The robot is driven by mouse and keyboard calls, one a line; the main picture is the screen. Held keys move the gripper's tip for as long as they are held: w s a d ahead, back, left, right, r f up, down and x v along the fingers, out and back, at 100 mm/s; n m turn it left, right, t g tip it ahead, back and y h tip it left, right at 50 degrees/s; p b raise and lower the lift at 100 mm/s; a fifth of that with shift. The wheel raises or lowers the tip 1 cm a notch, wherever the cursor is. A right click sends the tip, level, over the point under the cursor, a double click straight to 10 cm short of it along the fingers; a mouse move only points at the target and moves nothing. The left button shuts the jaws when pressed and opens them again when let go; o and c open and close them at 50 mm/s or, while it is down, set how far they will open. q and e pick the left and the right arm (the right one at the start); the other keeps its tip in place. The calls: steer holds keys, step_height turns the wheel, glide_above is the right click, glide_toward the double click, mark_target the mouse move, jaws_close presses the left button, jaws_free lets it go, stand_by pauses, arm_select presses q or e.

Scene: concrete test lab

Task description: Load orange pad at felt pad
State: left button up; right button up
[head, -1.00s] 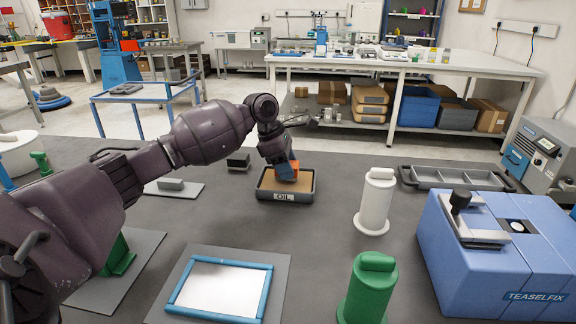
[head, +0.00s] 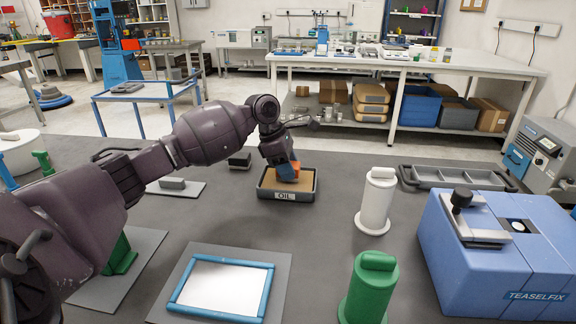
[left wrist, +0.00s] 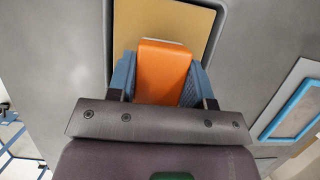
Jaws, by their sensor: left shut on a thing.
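My left gripper (head: 287,168) is shut on the orange pad (head: 290,177). The pad shows between the blue fingers in the left wrist view (left wrist: 163,72). The gripper and pad are over the tan felt pad (head: 302,184), which lies in a dark tray labelled OIL (head: 285,195). The tan surface also shows behind the pad in the left wrist view (left wrist: 195,22). I cannot tell whether the orange pad touches the felt. My right gripper is not in view.
A white cylinder (head: 375,205) and a green cylinder (head: 368,290) stand right of the tray. A blue TEASELFIX machine (head: 475,265) is at the right. A blue-framed plate (head: 220,285) lies in front. A divided grey tray (head: 455,178) is at the back right.

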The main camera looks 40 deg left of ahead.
mark_target(295, 165)
arm_select(q)
steer(key=shift+f, duration=0.2)
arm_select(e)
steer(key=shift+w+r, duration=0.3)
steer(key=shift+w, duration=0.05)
arm_select(q)
steer(key=shift+f, duration=0.4)
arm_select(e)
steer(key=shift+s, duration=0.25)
arm_select(q)
steer(key=shift+f, duration=0.15)
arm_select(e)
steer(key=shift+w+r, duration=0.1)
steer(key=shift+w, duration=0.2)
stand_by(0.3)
arm_select(q)
steer(key=shift+r+p, duration=1.5)
steer(key=shift+r, duration=0.5)
steer(key=shift+r+p, duration=0.7)
steer(key=shift+r, duration=0.3)
steer(key=shift+r+p, duration=0.5)
steer(key=shift+r, duration=0.1)
steer(key=shift+f, duration=0.1)
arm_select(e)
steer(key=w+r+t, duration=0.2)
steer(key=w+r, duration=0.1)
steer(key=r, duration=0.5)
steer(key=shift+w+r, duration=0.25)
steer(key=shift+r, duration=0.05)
